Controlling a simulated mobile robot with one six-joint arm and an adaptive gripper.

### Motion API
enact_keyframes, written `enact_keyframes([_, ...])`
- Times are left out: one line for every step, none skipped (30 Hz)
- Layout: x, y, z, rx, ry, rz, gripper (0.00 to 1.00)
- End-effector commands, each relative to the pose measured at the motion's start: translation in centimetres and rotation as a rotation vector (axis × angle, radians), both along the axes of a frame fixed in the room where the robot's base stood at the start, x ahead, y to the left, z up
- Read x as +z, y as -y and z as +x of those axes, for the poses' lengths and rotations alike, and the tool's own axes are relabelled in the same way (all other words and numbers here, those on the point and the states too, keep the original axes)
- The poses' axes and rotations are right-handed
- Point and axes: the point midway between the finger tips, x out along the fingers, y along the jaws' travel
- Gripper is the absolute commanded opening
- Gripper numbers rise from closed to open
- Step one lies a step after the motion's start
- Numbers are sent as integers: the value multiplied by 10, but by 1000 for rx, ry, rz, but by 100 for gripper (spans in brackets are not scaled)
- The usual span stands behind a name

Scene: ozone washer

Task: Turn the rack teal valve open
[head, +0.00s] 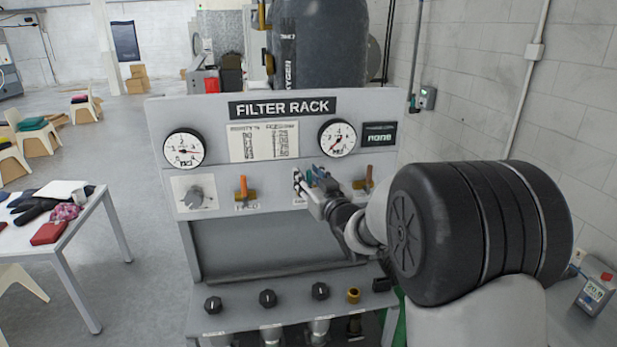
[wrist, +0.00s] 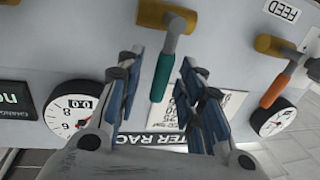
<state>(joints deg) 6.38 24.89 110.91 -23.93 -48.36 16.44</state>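The teal valve handle (wrist: 161,76) hangs from a brass valve body (wrist: 167,16) on the rack panel in the wrist view. My gripper (wrist: 161,62) is open, with one blue-padded finger on each side of the teal handle. Gaps show between the handle and both fingers. In the head view my gripper (head: 313,186) is at the panel of the filter rack (head: 213,225), right of its middle. My fingers and wrist hide most of the teal valve there.
Orange-handled valves flank the teal one, at left (head: 243,187) and right (head: 369,176) in the head view. Two gauges (head: 184,149) and (head: 337,138) sit above. Black knobs (head: 267,298) line the lower ledge. A table (head: 65,243) stands at left.

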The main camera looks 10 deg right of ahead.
Motion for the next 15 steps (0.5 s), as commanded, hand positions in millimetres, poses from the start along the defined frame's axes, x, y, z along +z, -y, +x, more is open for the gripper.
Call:
enact_keyframes([-1, 0, 2, 0, -1, 0, 35])
enact_keyframes([0, 0, 2, 0, -1, 0, 35])
enact_keyframes([0, 0, 2, 0, -1, 0, 35])
enact_keyframes([0, 0, 2, 0, -1, 0, 35])
enact_keyframes([0, 0, 2, 0, 0, 0, 35])
enact_keyframes([0, 0, 2, 0, -1, 0, 35])
enact_keyframes([0, 0, 2, 0, 0, 0, 35])
enact_keyframes([0, 0, 2, 0, 0, 0, 35])
enact_keyframes([0, 0, 2, 0, 0, 0, 33])
enact_keyframes([0, 0, 2, 0, 0, 0, 31])
enact_keyframes([0, 0, 2, 0, 0, 0, 29])
enact_keyframes([0, 0, 2, 0, 0, 0, 27])
enact_keyframes([0, 0, 2, 0, 0, 0, 25])
enact_keyframes([0, 0, 2, 0, 0, 0, 23])
enact_keyframes([0, 0, 2, 0, 0, 0, 20])
